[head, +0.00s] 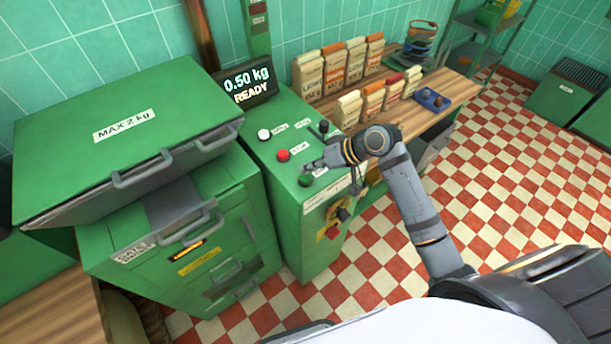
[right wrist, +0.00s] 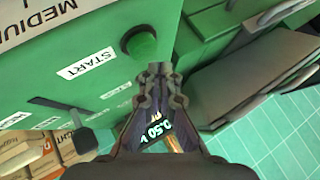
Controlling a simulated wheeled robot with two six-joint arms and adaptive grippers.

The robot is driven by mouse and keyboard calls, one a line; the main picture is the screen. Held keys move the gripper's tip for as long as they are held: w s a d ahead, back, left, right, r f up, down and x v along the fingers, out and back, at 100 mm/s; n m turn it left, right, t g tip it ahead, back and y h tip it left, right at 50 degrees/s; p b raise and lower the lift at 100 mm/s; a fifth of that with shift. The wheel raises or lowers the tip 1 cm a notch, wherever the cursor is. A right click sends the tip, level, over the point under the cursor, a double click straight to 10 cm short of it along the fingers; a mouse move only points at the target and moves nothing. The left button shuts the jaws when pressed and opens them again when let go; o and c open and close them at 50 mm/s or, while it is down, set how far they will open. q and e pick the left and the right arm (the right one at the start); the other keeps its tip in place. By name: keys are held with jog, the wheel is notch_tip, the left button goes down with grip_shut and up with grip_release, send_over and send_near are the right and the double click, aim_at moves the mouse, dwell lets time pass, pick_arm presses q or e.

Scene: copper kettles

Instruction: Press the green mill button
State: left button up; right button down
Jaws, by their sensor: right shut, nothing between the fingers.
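The green mill button (head: 305,180) is on the sloped top of the green control cabinet (head: 290,213), below the red button (head: 283,155) and the white button (head: 264,134). In the right wrist view the green button (right wrist: 139,43) stands beside a START label (right wrist: 87,63). My right gripper (head: 312,167) is shut and empty, its tips close to the green button. In the right wrist view its fingertips (right wrist: 154,70) point at the button's lower edge; I cannot tell whether they touch it. My left gripper is not in view.
A display (head: 247,85) reads 0.50 kg READY. A large green machine marked MAX 2 kg (head: 125,125) stands left of the cabinet. Several labelled bags (head: 340,68) stand on the wooden bench (head: 405,108) at the right. The checkered floor (head: 500,180) is open.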

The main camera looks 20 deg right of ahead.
aim_at(309, 177)
jog(key=shift+f, duration=0.1)
dwell(0.3)
jog(key=shift+f, duration=0.3)
jog(key=shift+f, duration=0.55)
dwell(0.6)
jog(key=shift+r, duration=0.1)
jog(key=shift+r+p, duration=0.85)
jog(key=shift+p, duration=0.1)
notch_tip(309, 177, up, 5)
jog(key=p, duration=0.5)
jog(key=shift+r, duration=0.1)
